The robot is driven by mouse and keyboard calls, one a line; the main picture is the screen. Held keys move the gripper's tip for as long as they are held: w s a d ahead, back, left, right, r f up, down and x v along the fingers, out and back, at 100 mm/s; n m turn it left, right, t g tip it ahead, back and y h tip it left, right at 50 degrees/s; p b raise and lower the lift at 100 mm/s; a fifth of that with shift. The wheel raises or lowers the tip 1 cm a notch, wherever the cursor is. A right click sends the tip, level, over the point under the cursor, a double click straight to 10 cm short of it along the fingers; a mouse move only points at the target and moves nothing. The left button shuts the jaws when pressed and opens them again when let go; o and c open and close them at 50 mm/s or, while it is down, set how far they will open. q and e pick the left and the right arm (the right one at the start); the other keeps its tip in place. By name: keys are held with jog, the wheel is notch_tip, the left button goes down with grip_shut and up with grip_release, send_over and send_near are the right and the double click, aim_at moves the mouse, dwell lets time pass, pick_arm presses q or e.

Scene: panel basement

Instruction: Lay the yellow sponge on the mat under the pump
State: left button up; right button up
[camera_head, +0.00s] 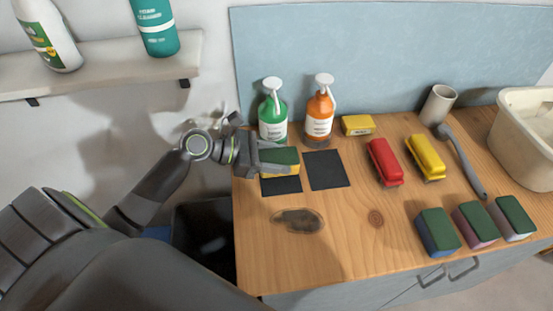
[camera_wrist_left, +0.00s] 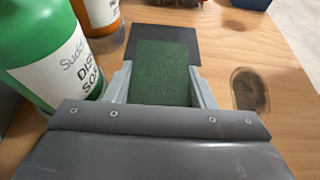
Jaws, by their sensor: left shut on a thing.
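A sponge with a green top and yellow side (camera_head: 288,157) is held between the fingers of my left gripper (camera_head: 280,160). In the left wrist view the green face of this sponge (camera_wrist_left: 162,75) is between both fingers. The sponge is over the left dark mat (camera_head: 282,186), in front of the green pump bottle (camera_head: 273,118), and hides part of that mat. I cannot tell whether it touches the mat. A second dark mat (camera_head: 327,171) lies bare in front of the orange pump bottle (camera_head: 319,113). My right gripper is out of view.
A yellow box (camera_head: 357,125), red brush (camera_head: 384,161) and yellow brush (camera_head: 425,157) are on the wooden counter. Blue (camera_head: 438,234), pink (camera_head: 475,225) and grey (camera_head: 511,219) sponges with green tops stand at the right front. A dark stain (camera_head: 298,221) marks the clear front left area.

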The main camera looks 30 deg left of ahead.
pick_arm(q)
jog(key=shift+f, duration=0.3)
jog(key=shift+f, duration=0.6)
jog(key=o, duration=1.1)
jog(key=shift+c, duration=0.2)
jog(key=shift+a, duration=0.1)
jog(key=v, duration=1.1)
jog(key=shift+s+a, duration=0.1)
jog(key=shift+s, duration=0.1)
jog(key=p+v, duration=0.2)
jog(key=v, duration=0.4)
